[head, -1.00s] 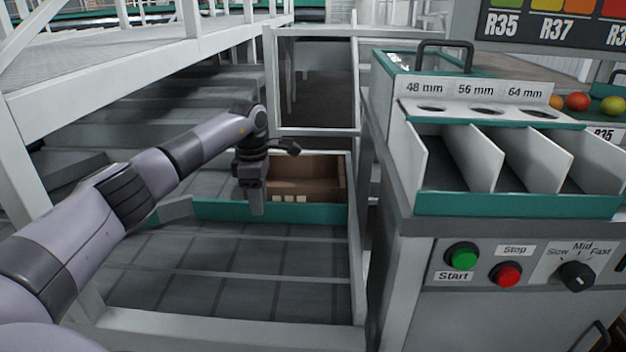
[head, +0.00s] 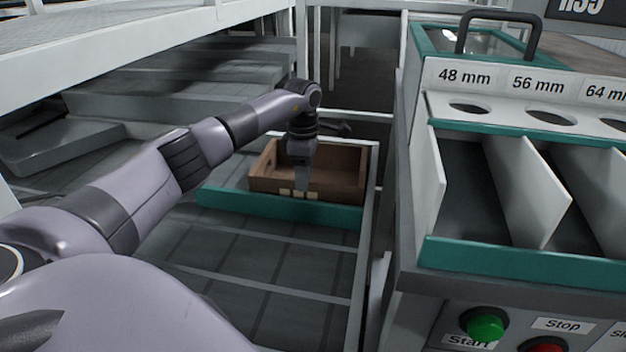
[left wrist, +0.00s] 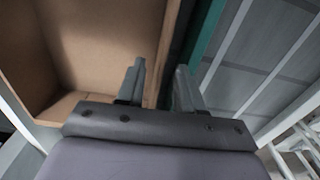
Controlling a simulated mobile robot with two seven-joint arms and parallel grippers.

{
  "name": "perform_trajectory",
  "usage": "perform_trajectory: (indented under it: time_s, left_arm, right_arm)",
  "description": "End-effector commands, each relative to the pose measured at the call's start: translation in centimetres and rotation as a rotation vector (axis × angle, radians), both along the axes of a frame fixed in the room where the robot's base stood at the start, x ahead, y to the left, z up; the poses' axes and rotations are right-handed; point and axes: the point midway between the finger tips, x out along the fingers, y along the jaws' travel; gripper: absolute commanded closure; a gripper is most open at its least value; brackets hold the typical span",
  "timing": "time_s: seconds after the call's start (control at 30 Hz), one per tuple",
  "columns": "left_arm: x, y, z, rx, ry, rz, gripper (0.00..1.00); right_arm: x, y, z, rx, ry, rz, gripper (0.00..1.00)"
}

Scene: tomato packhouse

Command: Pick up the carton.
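The carton (head: 342,168) is an open brown box with pale marks on its near side. It stands on the grey slatted surface behind a teal strip in the head view. My left gripper (head: 303,186) points down at its near wall, in front of part of the carton. In the left wrist view the carton (left wrist: 100,40) fills the upper left, and its inside looks empty. The two fingers of the left gripper (left wrist: 160,72) are apart, with the carton's wall edge showing beyond the gap. I cannot tell whether they touch it. My right gripper is out of view.
The teal strip (head: 262,206) runs along the carton's near side. A sizing stand (head: 412,215) with holes, dividers and buttons rises close on the right. A white-framed platform (head: 110,60) lies at upper left. The grey surface (head: 260,265) in front is clear.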

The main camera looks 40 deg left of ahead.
Motion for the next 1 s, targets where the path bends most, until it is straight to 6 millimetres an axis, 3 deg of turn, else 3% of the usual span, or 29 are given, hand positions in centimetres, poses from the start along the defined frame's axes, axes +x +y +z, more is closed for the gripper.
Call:
perform_trajectory:
  time_s: [0.03, 0.2, 0.47, 0.57, 0.6, 1.0]
  left_arm:
    - [-0.2, 0.0, -1.3, 0.0, 0.004, 0.0, 0.64]
    - [-0.2, -0.1, -3.6, -0.001, 0.002, 0.001, 0.64]
    - [-0.2, 0.0, -3.7, 0.0, 0.0, 0.0, 0.64]
    - [-0.2, -0.1, -3.7, 0.0, 0.0, 0.0, 0.96]
    - [-0.2, -0.1, -3.7, 0.0, 0.0, 0.0, 1.0]
    - [-0.1, -0.1, -3.3, 0.0, -0.001, 0.0, 1.0]
  right_arm:
    - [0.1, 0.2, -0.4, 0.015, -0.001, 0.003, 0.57]
    - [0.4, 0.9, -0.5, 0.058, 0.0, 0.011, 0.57]
    - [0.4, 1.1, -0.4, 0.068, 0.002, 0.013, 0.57]
    - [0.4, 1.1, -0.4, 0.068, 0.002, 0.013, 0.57]
    - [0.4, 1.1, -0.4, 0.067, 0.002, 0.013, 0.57]
    - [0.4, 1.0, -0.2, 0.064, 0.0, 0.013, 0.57]
